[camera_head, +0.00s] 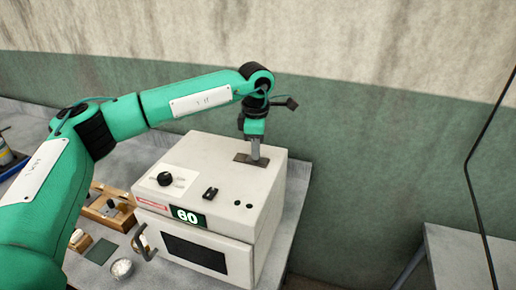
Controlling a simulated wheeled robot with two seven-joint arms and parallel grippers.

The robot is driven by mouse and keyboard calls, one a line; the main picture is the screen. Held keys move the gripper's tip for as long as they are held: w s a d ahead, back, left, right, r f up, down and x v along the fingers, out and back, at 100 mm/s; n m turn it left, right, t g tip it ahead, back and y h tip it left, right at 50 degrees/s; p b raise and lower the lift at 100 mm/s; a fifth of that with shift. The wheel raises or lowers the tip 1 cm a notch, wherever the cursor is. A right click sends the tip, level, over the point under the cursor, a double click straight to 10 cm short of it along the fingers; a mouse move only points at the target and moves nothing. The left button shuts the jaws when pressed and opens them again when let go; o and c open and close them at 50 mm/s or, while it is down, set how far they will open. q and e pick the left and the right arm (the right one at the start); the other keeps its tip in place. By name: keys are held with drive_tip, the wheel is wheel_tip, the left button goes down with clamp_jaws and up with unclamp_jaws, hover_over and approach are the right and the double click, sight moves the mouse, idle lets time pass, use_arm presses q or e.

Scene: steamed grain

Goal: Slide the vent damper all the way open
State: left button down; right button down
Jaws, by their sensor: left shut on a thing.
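The white steamer box (272,185) stands on the grey bench. The vent damper, a brown-grey plate (243,159), lies on its top near the back right. My left gripper (256,155) points down onto the plate from above. It is shut on the damper's upright part, most of which the fingers hide. How far open the vent is cannot be told. My right gripper is not in view.
The box top carries a black knob (165,178) and a small black switch (210,193); its front has a display reading 60 (188,217). A wooden tray (112,208) and a white bowl (122,268) sit to the left. A wall rises behind.

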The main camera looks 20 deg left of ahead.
use_arm(q)
drive_tip(key=a+b, duration=0.1)
drive_tip(key=a, duration=0.3)
drive_tip(key=shift+w+a, duration=0.1)
drive_tip(key=shift+a, duration=0.15)
drive_tip(key=shift+d, duration=0.1)
